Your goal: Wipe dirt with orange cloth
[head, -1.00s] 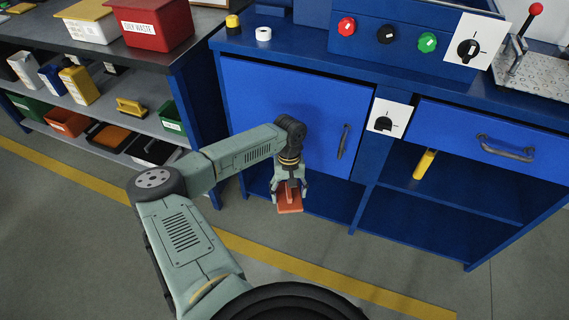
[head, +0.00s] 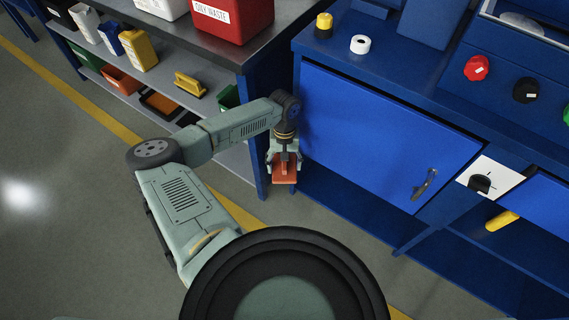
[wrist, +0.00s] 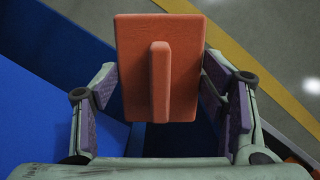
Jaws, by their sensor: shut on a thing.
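The orange cloth (head: 285,177) looks like a flat rectangular pad with a raised ridge along its middle. In the wrist view the cloth (wrist: 132,60) fills the upper centre between the fingers. My gripper (head: 284,165) is shut on it and points down, with the cloth hanging in the air in front of the blue workbench's left end. In the wrist view the fingers of my gripper (wrist: 160,95) stand on both sides of the ridge; their contact with it is hard to make out. I make out no dirt in any view.
The blue workbench (head: 385,65) has a closed door (head: 380,130) with a dark handle (head: 425,184). A yellow-topped item (head: 324,22) and a white roll (head: 360,44) stand on top. Left is a shelf unit with a red waste bin (head: 232,18) and a yellow brush-like tool (head: 190,84). Floor is open at left.

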